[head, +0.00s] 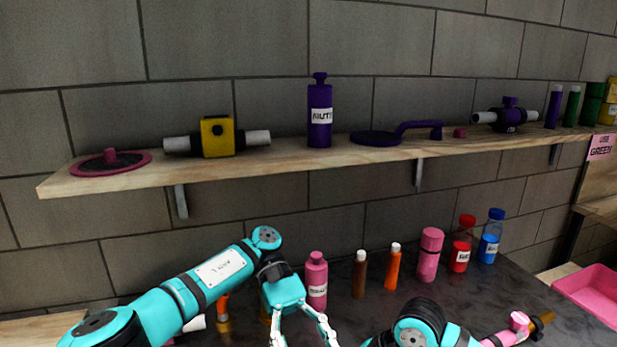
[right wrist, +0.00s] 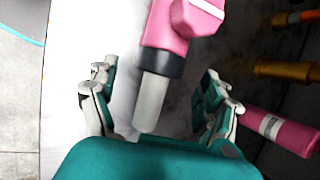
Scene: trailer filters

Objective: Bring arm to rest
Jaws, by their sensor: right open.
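My left arm comes in from the left in the head view. Its gripper (head: 303,334) points down in front of a pink bottle (head: 317,280), with its fingers spread apart; the tips are cut off by the bottom edge. In the right wrist view my right gripper (right wrist: 157,100) is open. The grey pipe end (right wrist: 152,100) of a pink fitting (right wrist: 182,27) shows between its spread fingers, with clear gaps on both sides. In the head view only a rounded part of my right arm shows at the bottom; its gripper is hidden there.
A wooden shelf (head: 270,162) on the wall holds a yellow pipe fitting (head: 216,137), a purple bottle (head: 320,112) and other parts. Several bottles stand on the dark counter (head: 480,290). A pink tray (head: 590,292) is at the right. A pink bottle (right wrist: 280,130) lies near my right gripper's right finger.

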